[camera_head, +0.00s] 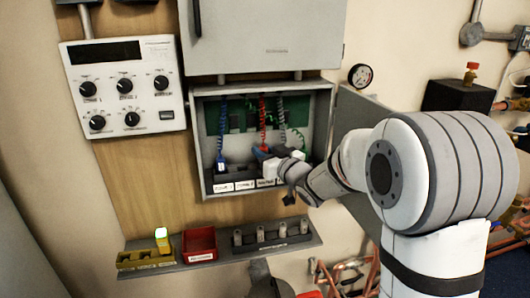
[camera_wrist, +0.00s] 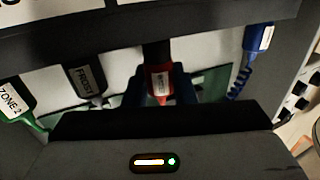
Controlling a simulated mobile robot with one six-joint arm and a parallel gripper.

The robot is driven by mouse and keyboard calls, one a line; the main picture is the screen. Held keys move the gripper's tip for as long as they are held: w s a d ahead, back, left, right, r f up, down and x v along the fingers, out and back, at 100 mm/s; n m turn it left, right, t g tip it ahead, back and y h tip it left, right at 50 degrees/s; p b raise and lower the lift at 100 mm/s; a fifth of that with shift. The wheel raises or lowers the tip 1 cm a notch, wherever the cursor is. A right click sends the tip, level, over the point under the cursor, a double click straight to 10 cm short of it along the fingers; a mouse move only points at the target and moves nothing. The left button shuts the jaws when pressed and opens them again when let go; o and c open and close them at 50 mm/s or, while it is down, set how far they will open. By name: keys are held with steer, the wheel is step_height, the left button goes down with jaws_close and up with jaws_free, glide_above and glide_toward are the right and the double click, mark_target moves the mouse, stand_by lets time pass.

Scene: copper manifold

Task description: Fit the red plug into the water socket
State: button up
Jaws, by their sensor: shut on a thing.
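The red plug (camera_wrist: 160,82) is upright between my gripper's dark blue fingers in the wrist view. My gripper (camera_wrist: 159,88) is shut on it. A dark part of the plug points up toward the dark socket strip (camera_wrist: 220,16); I cannot tell whether it has entered a socket. In the head view my gripper (camera_head: 268,153) is inside the open wall box, over the row of labelled sockets (camera_head: 246,183). It hides the red plug there; only the red coiled cord (camera_head: 263,112) shows above. The socket labels are too small to read surely.
A blue plug (camera_wrist: 258,38) is to the right in the wrist view; a FROST plug (camera_wrist: 86,80) and green ZONE 2 plug (camera_wrist: 14,100) are left. The box's open door (camera_head: 360,115) is beside my arm. A shelf below holds a red tray (camera_head: 199,256).

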steer(key=shift+f+b, duration=0.95)
steer(key=shift+f, duration=0.05)
steer(key=o, duration=1)
steer(key=shift+o, duration=0.2)
steer(key=v, duration=0.8)
